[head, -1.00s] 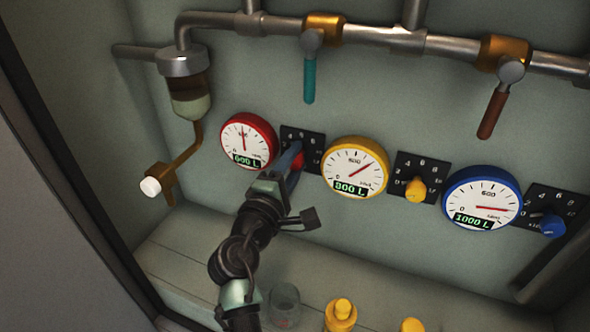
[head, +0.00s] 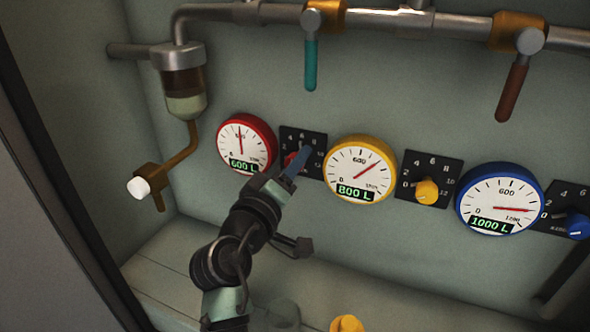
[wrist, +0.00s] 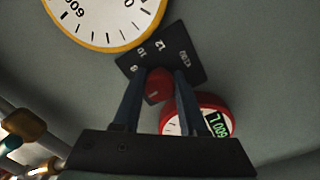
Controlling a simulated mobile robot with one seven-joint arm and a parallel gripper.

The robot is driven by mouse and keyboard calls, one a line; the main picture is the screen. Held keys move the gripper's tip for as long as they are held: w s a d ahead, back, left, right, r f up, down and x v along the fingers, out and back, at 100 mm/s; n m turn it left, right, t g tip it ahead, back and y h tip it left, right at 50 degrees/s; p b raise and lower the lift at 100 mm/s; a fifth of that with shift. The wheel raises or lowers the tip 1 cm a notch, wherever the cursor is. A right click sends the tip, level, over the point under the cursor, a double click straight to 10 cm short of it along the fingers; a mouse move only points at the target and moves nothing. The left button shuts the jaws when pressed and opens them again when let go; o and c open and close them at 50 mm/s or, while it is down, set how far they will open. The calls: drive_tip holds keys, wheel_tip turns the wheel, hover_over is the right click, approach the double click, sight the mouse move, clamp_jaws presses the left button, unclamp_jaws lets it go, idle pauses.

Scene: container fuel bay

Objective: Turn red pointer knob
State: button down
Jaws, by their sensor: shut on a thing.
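The red pointer knob (head: 291,159) sits on a black numbered dial plate (head: 313,137) on the back wall, just right of the red-rimmed gauge (head: 246,146), which reads 600 L. My gripper (head: 300,158) reaches up to the knob and partly covers it and its plate. In the wrist view the knob (wrist: 159,85) shows between the two blue fingers (wrist: 157,90), and the fingers are shut on it. The way the knob's pointer faces is mostly hidden by the fingers.
A yellow gauge (head: 360,168) with a yellow knob (head: 427,191) and a blue gauge (head: 499,199) with a blue knob (head: 577,225) are to the right. Pipes with teal (head: 311,65) and brown-red (head: 513,90) levers run above. A glass-bodied filter (head: 184,94) hangs at left.

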drive_tip(key=shift+m, duration=0.4)
drive_tip(key=shift+c, duration=2.3)
unclamp_jaws()
drive_tip(key=shift+s, duration=0.1)
drive_tip(key=p+v, duration=0.2)
drive_tip(key=v, duration=1.1)
drive_tip(key=shift+p, duration=0.35)
drive_tip(key=shift+r, duration=0.15)
